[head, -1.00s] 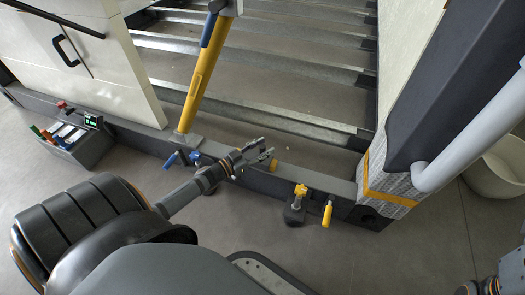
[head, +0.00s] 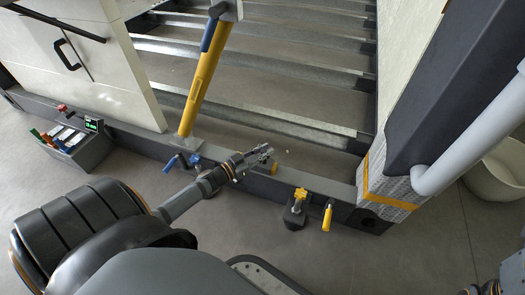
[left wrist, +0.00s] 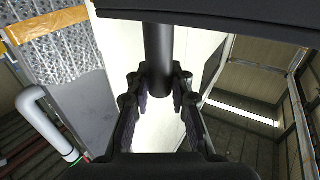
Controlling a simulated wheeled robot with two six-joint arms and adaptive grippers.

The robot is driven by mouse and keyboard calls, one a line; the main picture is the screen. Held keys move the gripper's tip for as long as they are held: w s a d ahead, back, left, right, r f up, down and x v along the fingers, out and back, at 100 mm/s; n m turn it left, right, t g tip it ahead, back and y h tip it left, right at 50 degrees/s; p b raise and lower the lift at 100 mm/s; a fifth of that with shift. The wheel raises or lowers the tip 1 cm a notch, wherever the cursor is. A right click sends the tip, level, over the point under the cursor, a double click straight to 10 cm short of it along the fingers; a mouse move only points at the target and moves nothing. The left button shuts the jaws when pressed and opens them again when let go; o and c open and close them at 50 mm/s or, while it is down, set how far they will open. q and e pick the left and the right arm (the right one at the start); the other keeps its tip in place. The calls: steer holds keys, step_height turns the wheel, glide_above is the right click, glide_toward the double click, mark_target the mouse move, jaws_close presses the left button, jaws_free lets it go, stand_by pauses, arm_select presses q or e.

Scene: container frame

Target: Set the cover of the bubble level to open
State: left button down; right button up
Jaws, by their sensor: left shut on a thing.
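My left gripper (head: 265,151) is just above the grey bottom rail of the container frame. Its fingers are close together in the head view. In the left wrist view the fingers (left wrist: 159,85) stand on both sides of a dark cylinder (left wrist: 158,45) that comes down from the top edge; the gripper is shut on it. A small yellow-brown piece (head: 275,169) shows on the rail just below the gripper. I cannot clearly make out the bubble level or its cover; the gripper and arm may hide part of them.
Along the rail are a blue-handled crank (head: 171,163), a yellow star knob (head: 301,193) and a yellow handle (head: 327,218). A yellow post (head: 200,92) rises behind. A grey tool box (head: 88,155) stands at left, a white pipe (head: 470,140) at right. Floor in front is free.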

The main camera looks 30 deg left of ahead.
arm_select(q)
steer(key=w+d+p, duration=0.1)
steer(key=d, duration=0.3)
steer(key=d+p, duration=0.2)
steer(key=d, duration=0.2)
steer(key=w+d+p, duration=0.1)
steer(key=d, duration=0.3)
steer(key=shift+w+d+f+p, duration=0.15)
steer(key=shift+w+d+p, duration=0.1)
steer(key=shift+w+p, duration=0.1)
steer(key=c, duration=1.2)
jaws_free()
steer(key=shift+a, duration=0.1)
steer(key=v, duration=1.2)
